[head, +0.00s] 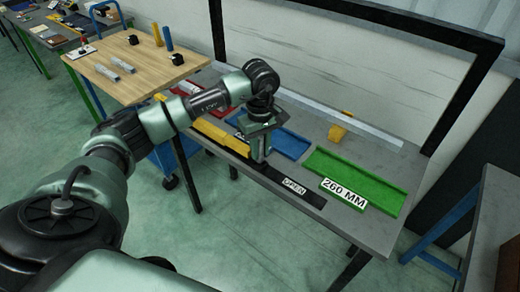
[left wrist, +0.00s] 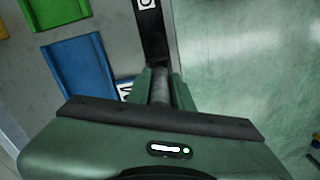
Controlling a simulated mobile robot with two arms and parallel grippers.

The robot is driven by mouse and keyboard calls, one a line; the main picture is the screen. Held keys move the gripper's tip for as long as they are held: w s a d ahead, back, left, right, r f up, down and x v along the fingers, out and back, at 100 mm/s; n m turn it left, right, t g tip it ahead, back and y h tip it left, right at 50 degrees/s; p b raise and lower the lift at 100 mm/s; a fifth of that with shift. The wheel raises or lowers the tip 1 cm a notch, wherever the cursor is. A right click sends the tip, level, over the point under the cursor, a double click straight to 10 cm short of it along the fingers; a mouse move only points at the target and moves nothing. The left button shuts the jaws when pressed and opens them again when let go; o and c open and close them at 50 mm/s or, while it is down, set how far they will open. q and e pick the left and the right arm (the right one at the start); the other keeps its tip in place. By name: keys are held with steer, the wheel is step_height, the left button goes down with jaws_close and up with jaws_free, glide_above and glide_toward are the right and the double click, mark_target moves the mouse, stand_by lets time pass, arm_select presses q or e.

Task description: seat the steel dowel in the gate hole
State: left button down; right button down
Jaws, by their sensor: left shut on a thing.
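My left gripper (head: 261,155) points down over the front edge of the grey bench, by a long black strip (head: 268,184) with an "OPEN" label (head: 294,186). In the left wrist view the left gripper (left wrist: 158,76) is shut on a grey cylinder, the steel dowel (left wrist: 160,90). The dowel lies between the green fingers, with the black strip (left wrist: 154,42) just beyond them. The gate hole cannot be made out, and the dowel's far end is hard to tell from the strip. My right gripper is in neither view.
A yellow bar (head: 220,138) lies left of the gripper. A blue tray (head: 291,146) is behind it, and a green tray (head: 368,182) marked "260 MM" is to the right. A wooden-topped table (head: 135,62) stands at the left.

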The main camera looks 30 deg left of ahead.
mark_target(260, 138)
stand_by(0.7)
arm_select(q)
steer(key=shift+f+b, duration=1.15)
steer(key=shift+b, duration=0.1)
steer(key=c, duration=1.2)
jaws_free()
steer(key=shift+o, duration=0.2)
step_height(260, 138, up, 7)
steer(key=shift+f+b, duration=0.15)
steer(key=shift+b, duration=0.7)
steer(key=shift+r, duration=0.6)
